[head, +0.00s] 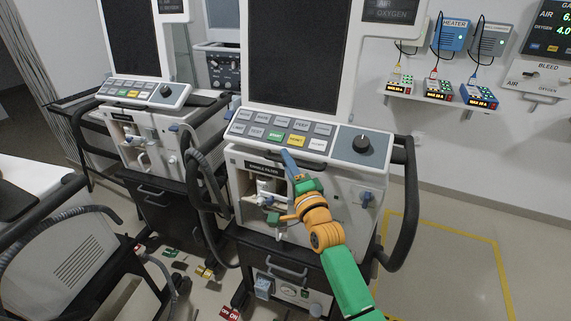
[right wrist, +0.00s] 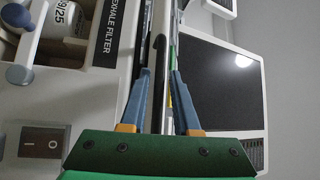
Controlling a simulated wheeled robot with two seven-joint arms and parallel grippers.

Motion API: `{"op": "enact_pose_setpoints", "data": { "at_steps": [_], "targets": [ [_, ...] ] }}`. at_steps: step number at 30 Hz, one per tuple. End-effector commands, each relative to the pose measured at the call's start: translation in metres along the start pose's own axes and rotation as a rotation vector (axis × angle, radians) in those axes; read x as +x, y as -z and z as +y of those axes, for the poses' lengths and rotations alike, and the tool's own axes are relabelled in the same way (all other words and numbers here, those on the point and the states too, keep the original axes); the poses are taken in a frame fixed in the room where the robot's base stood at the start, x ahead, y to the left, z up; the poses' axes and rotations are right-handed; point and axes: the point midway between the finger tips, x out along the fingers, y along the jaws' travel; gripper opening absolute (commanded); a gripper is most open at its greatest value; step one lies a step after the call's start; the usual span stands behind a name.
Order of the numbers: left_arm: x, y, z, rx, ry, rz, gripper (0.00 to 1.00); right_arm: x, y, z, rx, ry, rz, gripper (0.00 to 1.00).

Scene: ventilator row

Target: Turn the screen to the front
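The nearest ventilator has a large dark screen (head: 294,50) in a white frame, standing above a sloped keypad panel with a black knob. The screen also shows in the right wrist view (right wrist: 217,86), to the right of the fingers. My right gripper (head: 287,158) is at the front edge of the keypad panel, below the screen. In the right wrist view its two blue fingers (right wrist: 160,80) are apart, with the panel's edge lying in line between them. I cannot tell whether they touch it. The gripper is clear of the screen. My left gripper is not in view.
A second ventilator (head: 148,135) stands to the left with hoses between the two. A black side handle (head: 405,205) is on the nearest ventilator's right. A wall shelf (head: 440,98) holds small devices. Floor inside the yellow line (head: 497,262) is clear at right.

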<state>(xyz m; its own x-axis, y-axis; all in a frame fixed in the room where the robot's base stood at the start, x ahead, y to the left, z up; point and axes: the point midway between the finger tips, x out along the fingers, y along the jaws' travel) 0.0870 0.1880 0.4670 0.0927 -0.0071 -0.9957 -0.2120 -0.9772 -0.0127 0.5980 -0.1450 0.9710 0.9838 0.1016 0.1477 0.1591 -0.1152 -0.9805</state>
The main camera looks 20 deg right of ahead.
Motion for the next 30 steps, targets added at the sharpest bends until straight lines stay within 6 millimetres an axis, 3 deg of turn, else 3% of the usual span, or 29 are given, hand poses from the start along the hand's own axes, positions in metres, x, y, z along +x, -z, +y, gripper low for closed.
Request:
{"op": "enact_pose_setpoints", "data": {
  "at_steps": [11, 22, 30],
  "targets": [
    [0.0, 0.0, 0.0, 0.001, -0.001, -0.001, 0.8, -0.003, 0.0, 0.0, 0.0, 0.0, 0.0, 0.45],
    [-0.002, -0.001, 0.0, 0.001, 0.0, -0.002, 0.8, -0.061, 0.001, 0.001, 0.001, -0.001, 0.001, 0.45],
    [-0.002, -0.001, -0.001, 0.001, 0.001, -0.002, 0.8, -0.071, 0.002, 0.0, 0.0, 0.001, 0.001, 0.45]
  ]
}}
